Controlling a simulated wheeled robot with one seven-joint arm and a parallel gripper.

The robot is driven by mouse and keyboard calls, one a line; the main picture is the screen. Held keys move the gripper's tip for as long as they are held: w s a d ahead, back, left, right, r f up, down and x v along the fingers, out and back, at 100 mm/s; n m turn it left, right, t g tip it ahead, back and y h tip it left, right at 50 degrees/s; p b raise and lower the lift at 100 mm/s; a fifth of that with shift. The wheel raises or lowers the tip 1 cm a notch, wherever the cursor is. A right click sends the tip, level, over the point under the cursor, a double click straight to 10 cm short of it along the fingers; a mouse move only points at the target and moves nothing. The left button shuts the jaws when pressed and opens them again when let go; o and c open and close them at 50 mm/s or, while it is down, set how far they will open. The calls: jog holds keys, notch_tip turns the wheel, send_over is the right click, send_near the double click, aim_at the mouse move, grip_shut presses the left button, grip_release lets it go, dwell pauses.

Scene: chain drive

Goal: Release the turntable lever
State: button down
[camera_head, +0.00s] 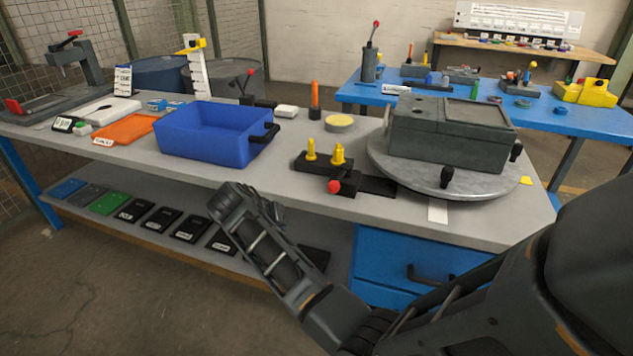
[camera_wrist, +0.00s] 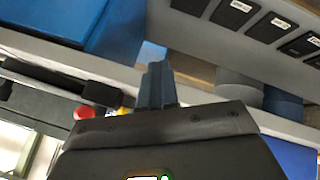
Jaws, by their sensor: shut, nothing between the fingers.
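The round grey turntable (camera_head: 440,180) lies on the right part of the bench, with a dark grey lidded box (camera_head: 450,130) on it. Dark knobs stand at its rim. Left of it is a black block (camera_head: 312,165) with two yellow pegs and a red ball-ended lever (camera_head: 334,186) at its front. The red ball also shows in the wrist view (camera_wrist: 83,112), partly hidden by my gripper's body. My gripper (camera_head: 228,198) is in front of the bench's front edge, left of the lever and apart from it. Its fingers (camera_wrist: 155,84) are together and empty.
A blue bin (camera_head: 210,145), an orange mat (camera_head: 126,130) and an orange-handled tool (camera_head: 314,100) stand on the bench. The lower shelf holds several dark plates (camera_head: 160,219). A blue drawer (camera_head: 410,275) is under the turntable. A second blue table (camera_head: 545,115) stands behind.

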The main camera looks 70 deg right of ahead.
aim_at(340, 178)
jog(key=w+d+r+m+g+y, duration=0.1)
jog(key=d+r+m+g, duration=0.15)
jog(key=r, duration=0.45)
jog(key=w+d+r+m+g+y, duration=0.1)
jog(key=w+d+r+m+g, duration=0.15)
jog(key=r, duration=0.45)
jog(key=s+d+f+p, duration=0.2)
jog(key=s+d+f, duration=0.4)
jog(key=s, duration=0.3)
jog(key=shift+d+f+t, duration=0.15)
jog(key=shift+f+t, duration=0.2)
jog(key=shift+t, duration=0.05)
